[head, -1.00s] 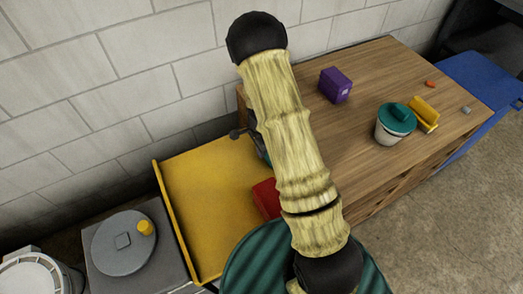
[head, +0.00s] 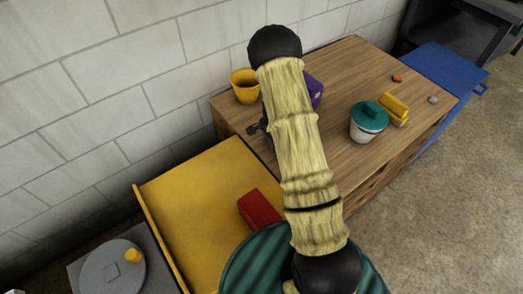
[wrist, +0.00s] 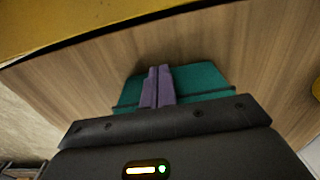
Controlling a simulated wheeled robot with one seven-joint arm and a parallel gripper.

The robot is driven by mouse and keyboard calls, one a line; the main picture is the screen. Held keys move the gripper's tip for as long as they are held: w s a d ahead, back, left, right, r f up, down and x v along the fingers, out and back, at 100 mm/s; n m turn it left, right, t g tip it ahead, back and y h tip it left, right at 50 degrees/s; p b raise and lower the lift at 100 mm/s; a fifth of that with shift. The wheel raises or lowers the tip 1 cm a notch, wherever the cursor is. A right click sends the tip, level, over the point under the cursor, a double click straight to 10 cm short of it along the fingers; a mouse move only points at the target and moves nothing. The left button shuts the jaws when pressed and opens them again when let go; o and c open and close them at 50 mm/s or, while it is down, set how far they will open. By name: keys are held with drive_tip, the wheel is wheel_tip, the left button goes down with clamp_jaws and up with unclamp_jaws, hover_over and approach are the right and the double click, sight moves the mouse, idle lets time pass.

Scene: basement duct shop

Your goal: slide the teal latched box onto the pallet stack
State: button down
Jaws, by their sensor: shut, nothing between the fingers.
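The teal latched box (wrist: 205,80) is in the wrist view, on the wooden tabletop, just beyond and to both sides of my fingers. In the head view my arm hides it. My gripper (wrist: 158,74) is shut, its two purple fingers together with nothing between them. The fingers overlap the box in the picture; I cannot tell whether they touch it. A yellow platform (head: 190,190) with a raised left edge adjoins the wooden table in the head view. I cannot tell for sure whether it is the pallet stack.
On the wooden table (head: 340,140) are a yellow pot (head: 245,86), a purple box (head: 315,90), a white bucket with teal lid (head: 367,123) and a yellow item (head: 394,108). A red box (head: 260,209) lies on the yellow platform, whose middle is clear. A wall stands behind.

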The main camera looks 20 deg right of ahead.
drive_tip(key=d, duration=0.1)
drive_tip(key=w+d, duration=0.1)
drive_tip(key=d, duration=0.1)
drive_tip(key=shift+d, duration=0.3)
drive_tip(key=shift+s+a, duration=0.1)
drive_tip(key=shift+a, duration=0.4)
drive_tip(key=a, duration=0.1)
drive_tip(key=a+r, duration=0.1)
drive_tip(key=p, duration=0.1)
drive_tip(key=shift+s+a+r, duration=0.15)
drive_tip(key=shift+s+a, duration=0.1)
drive_tip(key=shift+a, duration=0.15)
wheel_tip(320, 180, up, 9)
drive_tip(key=shift+s+p, duration=0.3)
